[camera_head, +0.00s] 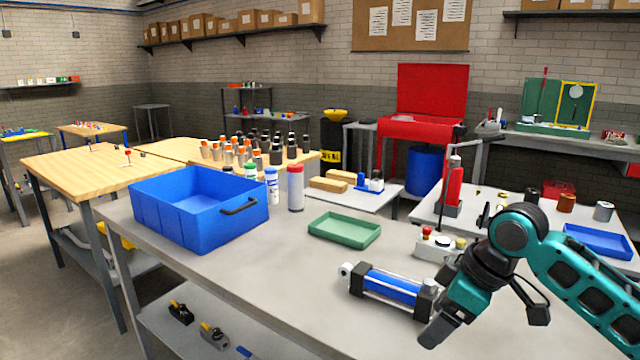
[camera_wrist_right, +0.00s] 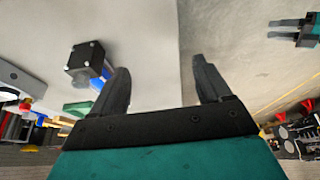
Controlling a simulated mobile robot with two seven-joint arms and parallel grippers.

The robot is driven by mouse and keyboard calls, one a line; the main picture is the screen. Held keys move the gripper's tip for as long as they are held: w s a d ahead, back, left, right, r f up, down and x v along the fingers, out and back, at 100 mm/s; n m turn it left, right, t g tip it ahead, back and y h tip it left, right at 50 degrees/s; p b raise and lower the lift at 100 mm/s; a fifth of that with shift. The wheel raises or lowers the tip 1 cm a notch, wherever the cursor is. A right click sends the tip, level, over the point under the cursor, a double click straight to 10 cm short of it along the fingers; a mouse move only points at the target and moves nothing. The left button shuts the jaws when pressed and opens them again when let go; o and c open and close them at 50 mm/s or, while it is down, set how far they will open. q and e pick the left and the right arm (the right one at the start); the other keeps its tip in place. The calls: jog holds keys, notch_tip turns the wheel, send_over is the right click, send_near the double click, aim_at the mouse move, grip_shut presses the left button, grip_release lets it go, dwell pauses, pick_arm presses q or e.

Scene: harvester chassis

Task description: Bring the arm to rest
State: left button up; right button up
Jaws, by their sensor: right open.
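My right arm comes in from the right in the head view, and my right gripper (camera_head: 437,328) hangs low over the near part of the grey table (camera_head: 290,285). A blue cylinder with dark end blocks (camera_head: 392,290) lies on the table just left of it, apart from the fingers as far as I can tell. In the right wrist view the two dark fingers (camera_wrist_right: 165,85) are spread with nothing between them. The cylinder's dark end block (camera_wrist_right: 86,58) shows to their left. My left gripper (camera_wrist_right: 290,31) shows small at the upper right there, its two fingers apart.
A blue bin (camera_head: 198,210), bottles (camera_head: 296,188) and a green tray (camera_head: 345,230) stand on the table. A grey box with red and green buttons (camera_head: 438,243) sits close behind my right wrist. The table's front middle is clear.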

jog(key=s+a+f+m, duration=0.2)
jog(key=s+a+f, duration=0.5)
jog(key=s+f, duration=0.45)
jog(key=s+d+f+m+t+h, duration=0.1)
jog(key=s+d+f+m+h, duration=0.2)
jog(key=s, duration=0.4)
jog(key=s+d+f+m+h, duration=0.1)
jog(key=s+d+f+m, duration=0.1)
jog(key=s+d+m, duration=0.35)
pick_arm(q)
jog(key=shift+w+r, duration=0.25)
jog(key=shift+w, duration=0.4)
pick_arm(e)
jog(key=w+a+f+n+t+y, duration=0.2)
jog(key=w+f+t, duration=0.3)
jog(key=f+t, duration=0.2)
jog(key=shift+w+a+f, duration=0.35)
jog(key=shift+w+f, duration=0.05)
jog(key=shift+f, duration=0.25)
